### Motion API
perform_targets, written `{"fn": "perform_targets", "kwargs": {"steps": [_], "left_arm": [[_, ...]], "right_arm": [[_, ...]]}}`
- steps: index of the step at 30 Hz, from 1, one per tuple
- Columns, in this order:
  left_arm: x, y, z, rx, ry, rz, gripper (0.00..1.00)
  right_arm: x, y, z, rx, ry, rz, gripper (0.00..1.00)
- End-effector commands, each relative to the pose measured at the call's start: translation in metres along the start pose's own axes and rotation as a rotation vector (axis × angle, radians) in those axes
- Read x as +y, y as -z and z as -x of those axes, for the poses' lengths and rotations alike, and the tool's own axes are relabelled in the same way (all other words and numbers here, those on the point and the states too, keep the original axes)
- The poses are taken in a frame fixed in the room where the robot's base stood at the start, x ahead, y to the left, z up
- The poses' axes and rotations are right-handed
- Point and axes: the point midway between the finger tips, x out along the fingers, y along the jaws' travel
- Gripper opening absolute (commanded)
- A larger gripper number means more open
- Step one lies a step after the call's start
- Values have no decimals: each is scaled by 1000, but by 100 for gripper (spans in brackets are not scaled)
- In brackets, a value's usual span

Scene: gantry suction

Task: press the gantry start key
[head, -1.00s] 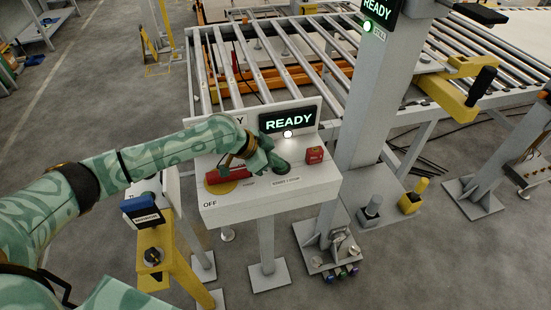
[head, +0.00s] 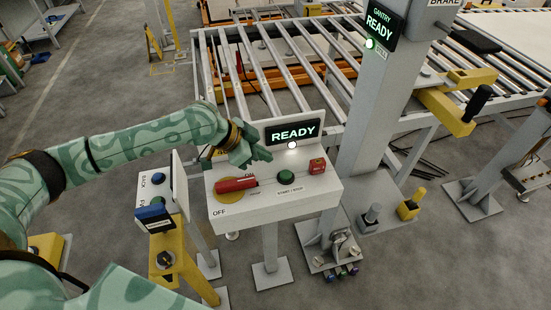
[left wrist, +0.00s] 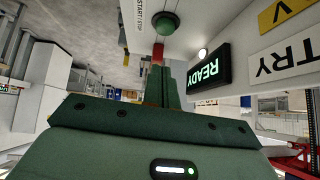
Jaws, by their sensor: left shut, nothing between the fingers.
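The grey console (head: 275,203) has a round green button (head: 286,177) behind a START / STOP label. It also shows in the left wrist view (left wrist: 166,22). A lit READY display (head: 292,133) stands at the back of the console, with a glowing white lamp (head: 292,145) below it. My left gripper (head: 265,155) is shut and empty, above the back of the console, up and left of the green button and apart from it. The shut fingers also show in the left wrist view (left wrist: 170,88). My right gripper is not in view.
A red handle (head: 237,184) on a yellow disc lies left of the button, and a red block (head: 317,165) sits right of it. A grey column (head: 375,110) with a second READY sign (head: 380,24) stands to the right. A roller conveyor (head: 300,65) lies behind.

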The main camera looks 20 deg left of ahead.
Motion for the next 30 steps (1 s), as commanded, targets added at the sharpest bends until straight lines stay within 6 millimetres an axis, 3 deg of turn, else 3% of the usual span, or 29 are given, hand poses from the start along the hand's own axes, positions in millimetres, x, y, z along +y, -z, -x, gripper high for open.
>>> {"fn": "perform_targets", "kwargs": {"steps": [7,30], "left_arm": [[-1,1,21,1,2,0,0],[-1,2,22,3,2,0,0]], "right_arm": [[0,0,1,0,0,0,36],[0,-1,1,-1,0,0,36]]}}
